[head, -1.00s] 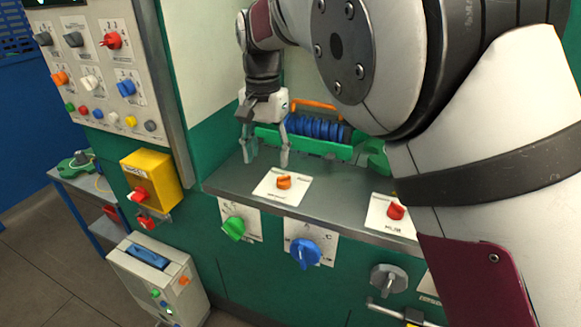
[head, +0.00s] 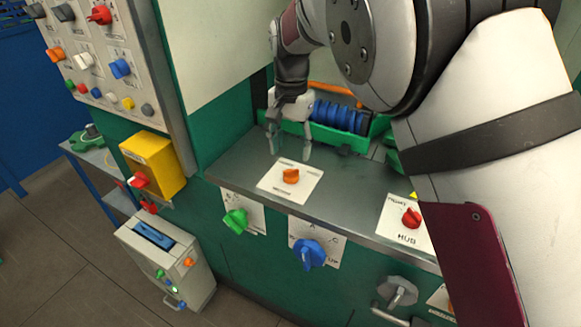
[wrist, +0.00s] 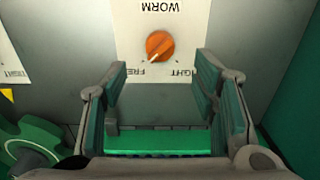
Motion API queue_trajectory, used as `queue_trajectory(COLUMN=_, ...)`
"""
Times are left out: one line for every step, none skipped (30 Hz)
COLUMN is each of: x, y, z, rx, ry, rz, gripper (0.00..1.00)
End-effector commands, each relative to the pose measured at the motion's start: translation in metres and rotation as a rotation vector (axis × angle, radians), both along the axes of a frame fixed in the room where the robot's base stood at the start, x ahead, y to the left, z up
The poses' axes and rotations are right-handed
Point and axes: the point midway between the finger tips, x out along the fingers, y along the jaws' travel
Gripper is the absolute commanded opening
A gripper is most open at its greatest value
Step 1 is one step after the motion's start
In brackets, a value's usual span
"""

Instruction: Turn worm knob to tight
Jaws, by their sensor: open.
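The orange worm knob (head: 290,176) sits on a white plate (head: 272,184) on the grey bench top. In the wrist view the worm knob (wrist: 160,45) is on the plate marked WORM (wrist: 184,12), with FREE and TIGHT partly readable at the plate's edge. A pale mark on the knob points to the lower left, towards FREE. My gripper (head: 290,152) is open and empty, behind the knob and apart from it. In the wrist view the gripper fingers (wrist: 161,75) stand wide apart, with the knob beyond the tips, roughly centred between them.
A red knob (head: 411,217) on a HUB plate is to the right. A green tray (head: 300,129) with a blue ribbed part (head: 335,115) stands behind my gripper. Green (head: 236,221) and blue (head: 307,253) knobs are on the front panel below.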

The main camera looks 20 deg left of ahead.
Motion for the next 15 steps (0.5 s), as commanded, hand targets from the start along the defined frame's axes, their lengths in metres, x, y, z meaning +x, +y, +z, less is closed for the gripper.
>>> queue_trajectory(x=-0.002, y=0.0, z=-0.01, rx=-0.003, ry=0.003, rz=-0.001, gripper=0.54)
queue_trajectory(x=-0.002, y=0.0, z=-0.016, rx=-0.002, ry=0.002, rz=-0.001, gripper=0.54)
queue_trajectory(x=-0.002, y=-0.001, z=-0.024, rx=-0.003, ry=0.003, rz=-0.001, gripper=0.54)
queue_trajectory(x=-0.002, y=0.0, z=-0.03, rx=-0.003, ry=0.002, rz=-0.001, gripper=0.54)
queue_trajectory(x=-0.001, y=0.0, z=-0.035, rx=-0.002, ry=0.001, rz=-0.001, gripper=0.54)
queue_trajectory(x=-0.001, y=0.0, z=-0.041, rx=-0.002, ry=0.002, rz=0.0, gripper=0.54)
queue_trajectory(x=-0.001, y=0.0, z=-0.046, rx=-0.002, ry=0.001, rz=0.0, gripper=0.54)
queue_trajectory(x=-0.001, y=0.0, z=-0.05, rx=-0.001, ry=0.001, rz=0.0, gripper=0.54)
queue_trajectory(x=-0.001, y=0.0, z=-0.055, rx=-0.001, ry=0.001, rz=0.0, gripper=0.54)
queue_trajectory(x=-0.001, y=0.0, z=-0.059, rx=-0.001, ry=0.0, rz=0.0, gripper=0.54)
queue_trajectory(x=-0.001, y=0.0, z=-0.062, rx=0.0, ry=0.0, rz=0.0, gripper=0.54)
queue_trajectory(x=-0.001, y=0.0, z=-0.066, rx=-0.001, ry=0.0, rz=0.0, gripper=0.54)
queue_trajectory(x=0.0, y=0.0, z=-0.068, rx=0.0, ry=0.0, rz=-0.001, gripper=0.54)
queue_trajectory(x=0.0, y=0.0, z=-0.069, rx=0.0, ry=0.0, rz=-0.001, gripper=0.54)
queue_trajectory(x=0.0, y=0.0, z=-0.071, rx=0.0, ry=-0.001, rz=0.0, gripper=0.54)
